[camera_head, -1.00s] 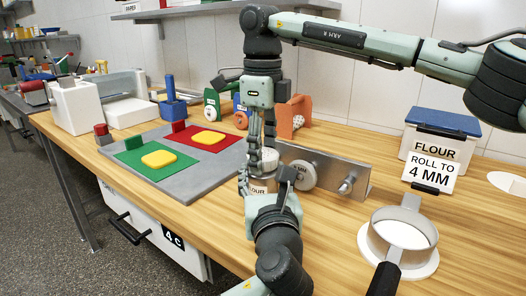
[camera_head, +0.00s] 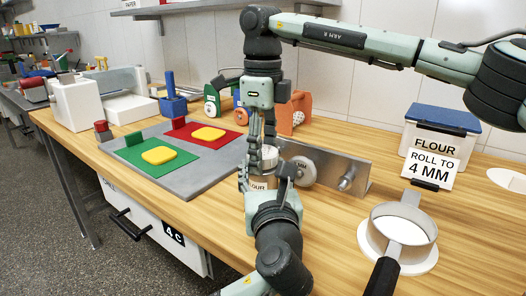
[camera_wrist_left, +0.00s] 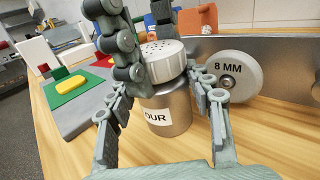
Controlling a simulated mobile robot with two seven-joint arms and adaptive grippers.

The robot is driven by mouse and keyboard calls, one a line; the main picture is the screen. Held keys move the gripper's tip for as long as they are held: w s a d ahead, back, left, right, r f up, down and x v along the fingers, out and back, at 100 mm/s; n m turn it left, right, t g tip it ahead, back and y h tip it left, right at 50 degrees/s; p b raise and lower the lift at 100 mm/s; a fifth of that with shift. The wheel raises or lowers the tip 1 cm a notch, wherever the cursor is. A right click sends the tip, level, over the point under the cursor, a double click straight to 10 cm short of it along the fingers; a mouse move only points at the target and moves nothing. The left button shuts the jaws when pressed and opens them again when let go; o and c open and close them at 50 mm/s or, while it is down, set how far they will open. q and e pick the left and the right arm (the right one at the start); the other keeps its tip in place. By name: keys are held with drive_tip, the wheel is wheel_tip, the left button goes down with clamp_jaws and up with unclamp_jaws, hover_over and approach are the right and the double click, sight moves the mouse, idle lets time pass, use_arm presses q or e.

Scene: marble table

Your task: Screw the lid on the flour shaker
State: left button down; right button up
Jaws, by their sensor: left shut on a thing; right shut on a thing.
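The flour shaker's metal body (camera_wrist_left: 172,112) stands upright on the wooden table, its label partly showing "OUR"; it also shows in the head view (camera_head: 260,184). The white perforated lid (camera_wrist_left: 163,62) sits at the body's top, slightly tilted in the left wrist view; I cannot tell whether its threads are engaged. My left gripper (camera_wrist_left: 168,108) reaches in low, its fingers on both sides of the body, shut on it. My right gripper (camera_head: 262,152) comes down from above, shut on the lid. Its near fingers hide the lid's left side in the wrist view.
A metal plate with an "8 MM" roller (camera_wrist_left: 232,76) stands close to the right of the shaker. A grey board (camera_head: 190,180) with green and red mats lies to the left. A round sieve (camera_head: 400,232) and a flour box (camera_head: 438,140) are at the right.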

use_arm(q)
drive_tip(key=shift+r, duration=0.15)
use_arm(e)
drive_tip(key=shift+f, duration=0.4)
drive_tip(key=o, duration=1.1)
drive_tip(key=shift+c, duration=0.2)
drive_tip(key=shift+r, duration=0.25)
drive_tip(key=shift+r, duration=2.05)
drive_tip(key=c, duration=1)
drive_tip(key=shift+f, duration=0.35)
